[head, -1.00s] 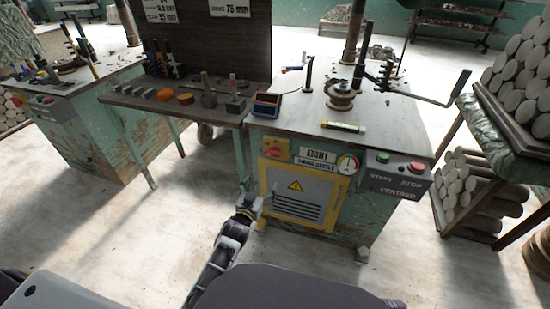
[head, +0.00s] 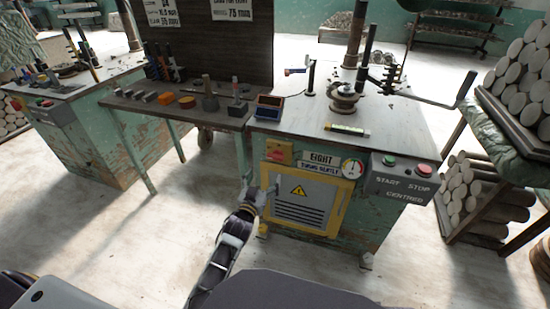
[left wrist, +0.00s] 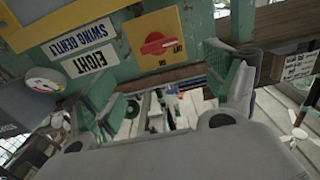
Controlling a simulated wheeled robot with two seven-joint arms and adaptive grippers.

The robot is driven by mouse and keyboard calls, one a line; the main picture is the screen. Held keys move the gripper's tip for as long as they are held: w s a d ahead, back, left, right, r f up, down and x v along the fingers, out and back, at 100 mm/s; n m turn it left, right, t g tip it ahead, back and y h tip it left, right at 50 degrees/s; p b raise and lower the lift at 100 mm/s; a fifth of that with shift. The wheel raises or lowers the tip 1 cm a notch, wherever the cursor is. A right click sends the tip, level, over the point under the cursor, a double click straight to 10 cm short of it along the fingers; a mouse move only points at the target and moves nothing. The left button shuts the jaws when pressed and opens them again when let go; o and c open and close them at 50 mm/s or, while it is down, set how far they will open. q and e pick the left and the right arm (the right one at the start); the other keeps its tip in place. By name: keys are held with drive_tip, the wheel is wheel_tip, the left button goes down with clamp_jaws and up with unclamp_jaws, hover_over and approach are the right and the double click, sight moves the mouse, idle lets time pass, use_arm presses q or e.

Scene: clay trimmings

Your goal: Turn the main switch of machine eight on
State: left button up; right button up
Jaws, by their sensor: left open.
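Machine eight (head: 310,195) is a worn green cabinet with an "EIGHT" label (head: 321,158). Its main switch (head: 279,152) is a red knob on a yellow plate, at the upper left of the cabinet front. In the left wrist view the switch (left wrist: 157,45) appears upside down, with small ON and OFF marks; its handle lies roughly sideways, towards the OFF mark. My left gripper (head: 265,192) is below the switch, in front of the yellow-framed panel's left edge. In the left wrist view the open gripper (left wrist: 178,95) has nothing between its fingers, and the switch lies beyond them. My right gripper is out of view.
A vented panel with a warning sign (head: 299,191) is below the switch. A start/stop box (head: 402,178) juts out at the right corner. A side table (head: 180,108) with tools adjoins on the left. Stacked clay logs (head: 475,195) stand at right. The floor in front is clear.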

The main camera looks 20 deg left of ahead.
use_arm(q)
drive_tip(key=b, duration=0.1)
approach(274, 159)
drive_tip(key=shift+w, duration=1.1)
drive_tip(key=shift+w+d+r+b, duration=0.1)
drive_tip(key=shift+w+b, duration=0.3)
drive_tip(key=shift+w, duration=1.2)
drive_tip(key=shift+w+d+b, duration=0.1)
drive_tip(key=shift+w+b, duration=0.5)
drive_tip(key=shift+w, duration=2.2)
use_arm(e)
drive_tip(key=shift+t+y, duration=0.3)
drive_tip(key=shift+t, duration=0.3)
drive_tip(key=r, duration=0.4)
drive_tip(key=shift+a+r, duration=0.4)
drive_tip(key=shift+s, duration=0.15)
